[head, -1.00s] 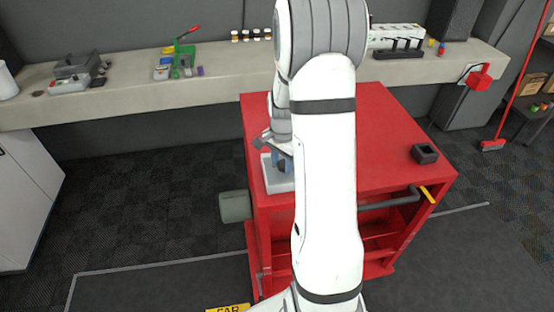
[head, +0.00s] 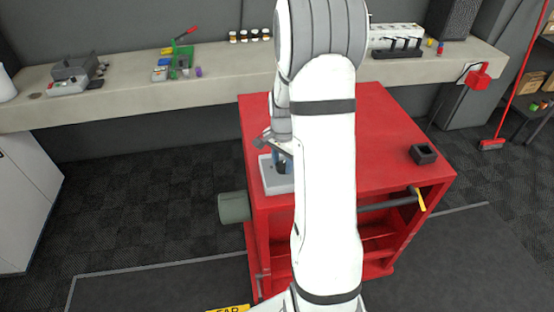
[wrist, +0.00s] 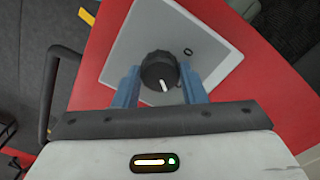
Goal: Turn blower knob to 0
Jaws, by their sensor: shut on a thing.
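The blower knob (wrist: 158,72) is a round, dark knob with a white pointer line. It stands on a light grey plate (wrist: 130,45). In the wrist view its pointer is toward the bottom, slightly right, and a "0" mark (wrist: 188,52) shows on the plate at its upper right. My gripper (wrist: 160,80) has its blue fingers on either side of the knob and is shut on it. In the head view the grey control box (head: 268,178) sits on the left of the red cart (head: 390,130). My arm hides the knob there, and my gripper (head: 284,160) shows only partly.
A small black open box (head: 424,154) stands at the cart's right. A yellow-ended handle (head: 419,200) is at its front right, and a grey-green cylinder (head: 234,207) juts from its left side. A workbench (head: 215,90) with tools runs along the back. The floor left of the cart is clear.

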